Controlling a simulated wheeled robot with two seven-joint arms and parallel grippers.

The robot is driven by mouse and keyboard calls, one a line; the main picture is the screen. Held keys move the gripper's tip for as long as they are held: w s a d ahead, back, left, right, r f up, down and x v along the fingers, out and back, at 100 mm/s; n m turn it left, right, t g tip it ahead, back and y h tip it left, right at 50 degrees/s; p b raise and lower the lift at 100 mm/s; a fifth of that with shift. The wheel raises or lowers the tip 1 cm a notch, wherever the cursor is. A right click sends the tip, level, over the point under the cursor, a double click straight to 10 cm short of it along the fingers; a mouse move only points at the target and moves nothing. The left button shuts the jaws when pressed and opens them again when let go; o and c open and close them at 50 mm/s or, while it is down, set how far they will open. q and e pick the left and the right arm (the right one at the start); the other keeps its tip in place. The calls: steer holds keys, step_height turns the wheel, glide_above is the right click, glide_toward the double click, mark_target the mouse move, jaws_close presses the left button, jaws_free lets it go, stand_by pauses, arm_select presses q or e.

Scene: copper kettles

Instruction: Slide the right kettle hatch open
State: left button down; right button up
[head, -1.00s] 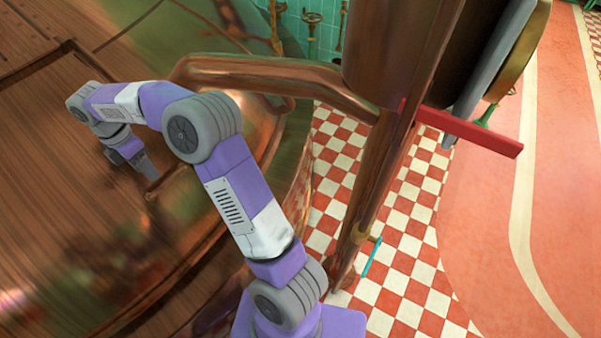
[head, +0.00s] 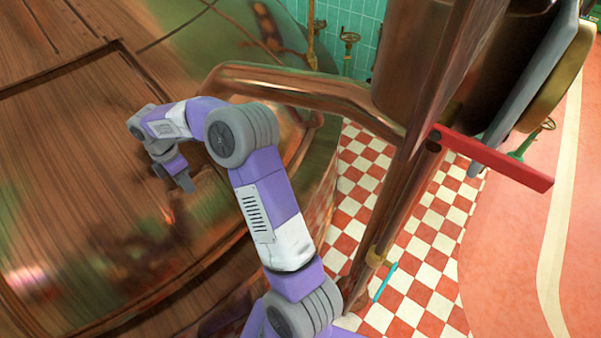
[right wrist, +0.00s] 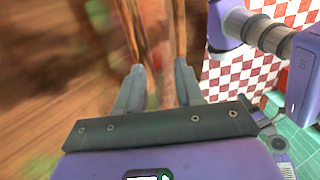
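The copper kettle (head: 215,45) fills the left of the head view, with a reflective, brownish top. A hatch panel (head: 60,130) with dark edge lines lies on that top; I cannot tell how far it stands open. My right gripper (head: 188,184) is over the kettle top, right of the panel's middle, fingers pointing down. In the right wrist view my right gripper (right wrist: 159,78) has its two grey fingers apart. A copper bar-like strip (right wrist: 160,45) shows between and beyond them; contact cannot be told. My left gripper is not in view.
A bent copper pipe (head: 300,85) runs from the kettle toward an upright copper post (head: 400,200), right of my arm. A red bar (head: 495,160) juts out at the right. Checkered floor (head: 425,260) lies beyond the kettle, with green tiles (head: 350,20) behind.

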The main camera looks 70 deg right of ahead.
steer(key=shift+s+a+f, duration=0.2)
steer(key=shift+f, duration=0.25)
jaws_close()
steer(key=shift+w+g, duration=0.1)
steer(key=shift+g, duration=0.2)
steer(key=shift+s+r, duration=0.2)
steer(key=shift+w, duration=0.15)
steer(key=shift+d+r, duration=0.1)
